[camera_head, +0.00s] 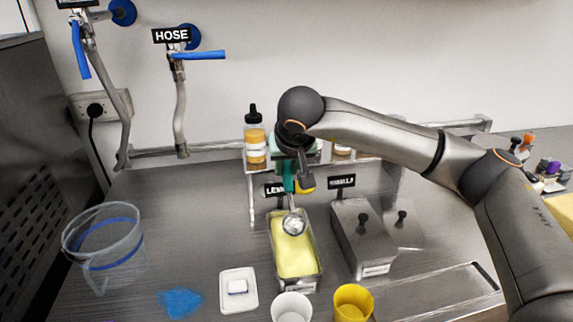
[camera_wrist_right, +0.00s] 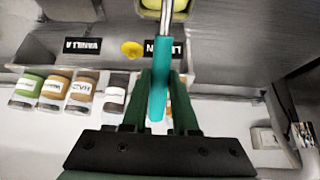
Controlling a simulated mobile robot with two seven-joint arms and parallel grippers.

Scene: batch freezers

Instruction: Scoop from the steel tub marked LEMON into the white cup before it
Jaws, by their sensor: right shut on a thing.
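My right gripper (camera_head: 291,172) is shut on the teal handle of a scoop, and the handle (camera_wrist_right: 159,85) runs between its fingers in the wrist view. The scoop's round metal bowl (camera_head: 293,224) is over the far part of the steel tub (camera_head: 319,262), close to the yellow contents (camera_head: 295,255). I cannot tell whether it touches them. The LEMON sign (camera_head: 273,190) stands behind this tub, partly hidden by my gripper; it is upside down in the wrist view (camera_wrist_right: 165,48). The white cup (camera_head: 291,307) stands before the tub, cut by the bottom edge. My left gripper is not in view.
A yellow cup (camera_head: 353,303) stands right of the white cup. Lidded steel tubs (camera_head: 366,243) are right of the lemon tub, below a VANILLA sign (camera_head: 342,181). A white dish (camera_head: 239,291), blue patch (camera_head: 181,302) and clear bucket (camera_head: 105,247) are left. Jars (camera_head: 256,140) line the shelf behind.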

